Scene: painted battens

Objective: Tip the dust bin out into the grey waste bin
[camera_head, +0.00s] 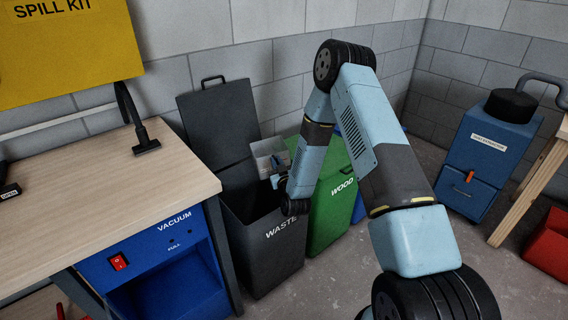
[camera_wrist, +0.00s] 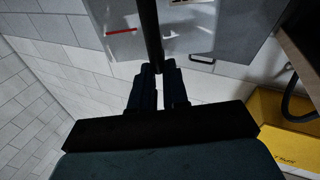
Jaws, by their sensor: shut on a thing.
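The grey waste bin (camera_head: 262,245), marked WASTE, stands on the floor right of the bench with its dark lid (camera_head: 215,115) raised against the wall. My gripper (camera_head: 277,166) is over the waste bin's opening, shut on the dust bin (camera_head: 265,152), a small clear grey container. In the wrist view my fingers (camera_wrist: 158,85) close on the dust bin's dark upright handle (camera_wrist: 149,38); a red line marks its clear wall. The wrist view is upside down, and the dust bin looks tipped. My arm hides part of it; its contents cannot be made out.
A green bin (camera_head: 333,205) marked WOOD stands close beside the waste bin, with a blue bin (camera_head: 359,207) behind. The wooden bench (camera_head: 95,195) with the blue vacuum housing (camera_head: 165,262) is at left. A blue machine (camera_head: 486,160) stands at right. Floor in front is clear.

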